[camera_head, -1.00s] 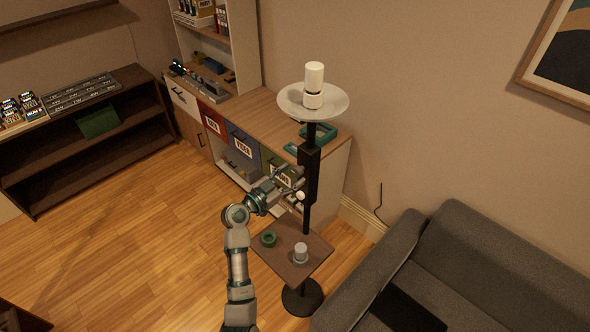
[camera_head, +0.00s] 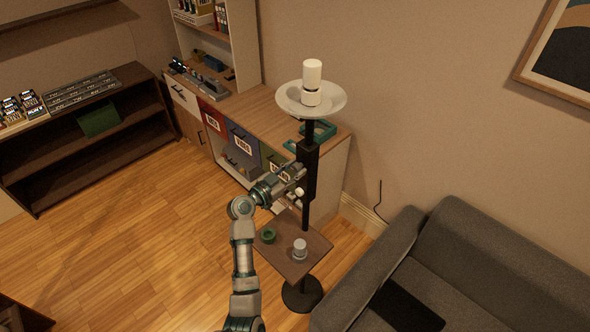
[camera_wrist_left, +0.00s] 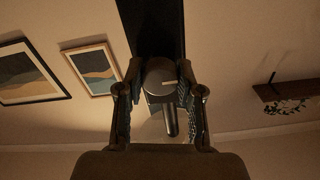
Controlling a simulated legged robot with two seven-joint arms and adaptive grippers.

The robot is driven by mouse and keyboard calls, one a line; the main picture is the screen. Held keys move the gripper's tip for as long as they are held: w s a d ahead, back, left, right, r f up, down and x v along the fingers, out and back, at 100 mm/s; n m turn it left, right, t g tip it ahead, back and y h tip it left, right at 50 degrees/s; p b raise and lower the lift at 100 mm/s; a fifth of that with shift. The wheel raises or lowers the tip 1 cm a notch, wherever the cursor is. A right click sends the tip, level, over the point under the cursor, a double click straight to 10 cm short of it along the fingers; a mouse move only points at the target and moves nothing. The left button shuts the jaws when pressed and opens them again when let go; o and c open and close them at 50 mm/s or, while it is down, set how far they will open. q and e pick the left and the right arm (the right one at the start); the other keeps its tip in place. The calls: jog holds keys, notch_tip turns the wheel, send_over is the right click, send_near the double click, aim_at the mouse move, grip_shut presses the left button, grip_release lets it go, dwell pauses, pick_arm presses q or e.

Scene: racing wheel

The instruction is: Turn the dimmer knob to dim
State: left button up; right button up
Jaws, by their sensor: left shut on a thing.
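A floor lamp with a black post (camera_head: 308,170) and a white bowl shade (camera_head: 336,101) stands right of centre in the head view. In the left wrist view, a round grey dimmer knob (camera_wrist_left: 158,74) with a pale line mark sits on the dark post (camera_wrist_left: 153,25). My left gripper (camera_head: 299,172) is at the post's thicker section. In the left wrist view its two fingers (camera_wrist_left: 161,88) are shut on the knob, one on each side. A small white round part (camera_head: 299,191) shows just below the gripper. My right gripper is in neither view.
The lamp's small brown table (camera_head: 318,252) holds a green ring-shaped thing (camera_head: 268,236) and a pale cylinder (camera_head: 300,249). A grey sofa (camera_head: 480,250) stands at the right. A wooden-topped cabinet (camera_head: 262,112) stands behind. Open floor lies to the left.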

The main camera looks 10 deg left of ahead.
pick_arm(q)
jog(key=shift+a+r+n, duration=0.1)
jog(key=shift+r+n, duration=0.15)
jog(key=shift+n, duration=1.35)
jog(key=shift+r+n+p, duration=0.15)
jog(key=shift+n+p, duration=0.4)
jog(key=shift+n, duration=0.25)
jog(key=n+p, duration=0.1)
jog(key=n, duration=0.2)
jog(key=shift+w+n+p, duration=0.1)
jog(key=shift+n+p, duration=0.25)
jog(key=shift+n, duration=0.05)
jog(key=n+p, duration=0.3)
jog(key=n, duration=0.3)
jog(key=n+p, duration=0.2)
jog(key=n, duration=0.5)
jog(key=shift+f+n, duration=0.2)
jog(key=shift+n, duration=0.1)
jog(key=n, duration=0.5)
jog(key=shift+f, duration=0.15)
jog(key=n, duration=0.4)
jog(key=shift+f+n, duration=0.1)
jog(key=shift+n, duration=0.3)
jog(key=shift+f+n, duration=0.15)
jog(key=shift+n, duration=1.75)
jog(key=shift+f, duration=0.1)
